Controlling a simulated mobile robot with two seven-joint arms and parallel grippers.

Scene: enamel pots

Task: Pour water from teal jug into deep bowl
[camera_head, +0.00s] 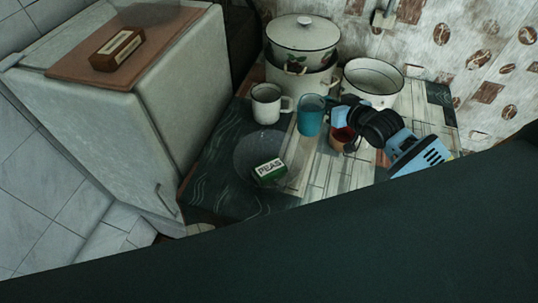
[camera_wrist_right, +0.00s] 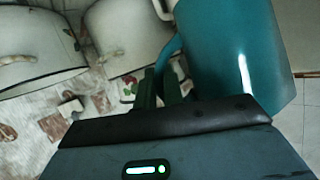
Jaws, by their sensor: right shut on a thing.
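The teal jug (camera_head: 311,117) is near the middle of the counter in the head view, looking roughly upright. I cannot tell whether it touches the counter. My right gripper (camera_head: 336,106) comes in from the right and is shut on the jug's handle side. In the right wrist view, the jug (camera_wrist_right: 232,55) fills the upper right, with the gripper fingers (camera_wrist_right: 162,88) at its handle. The deep bowl (camera_head: 373,83), white with a dark rim, stands behind and right of the jug, apart from it. The water inside the jug cannot be made out. My left gripper is not in view.
A white mug (camera_head: 267,104) stands close left of the jug. A lidded pot stack (camera_head: 302,55) stands behind. A reddish-brown cup (camera_head: 343,137) is partly hidden under my right arm. A green peas box (camera_head: 269,171) lies in front.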

